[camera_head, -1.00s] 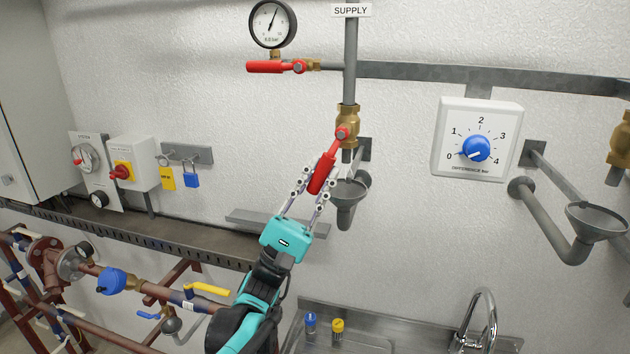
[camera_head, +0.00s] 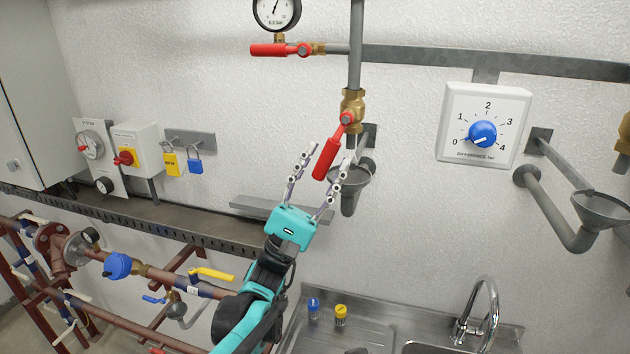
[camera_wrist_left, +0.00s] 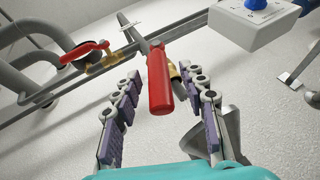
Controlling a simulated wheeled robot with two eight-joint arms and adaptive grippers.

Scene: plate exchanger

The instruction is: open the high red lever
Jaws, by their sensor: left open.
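A red lever (camera_head: 327,158) sits on the brass valve (camera_head: 352,105) of the vertical supply pipe and slants down to the left. A second red lever (camera_head: 275,49) lies horizontal, higher up, below the pressure gauge (camera_head: 277,11). My left gripper (camera_head: 329,159) is open, with its fingers spread to either side of the slanting lever's lower end. In the left wrist view the slanting lever (camera_wrist_left: 159,84) stands between the spread fingers, with a gap on the left; contact on the right cannot be told. The higher red lever also shows there (camera_wrist_left: 84,50). My right gripper is not in view.
A grey funnel (camera_head: 350,183) hangs just right of my left gripper. A dial box (camera_head: 485,125) is on the wall to the right. A grey shelf (camera_head: 265,208) lies behind the gripper. A sink (camera_head: 385,325) with a tap (camera_head: 485,310) is below.

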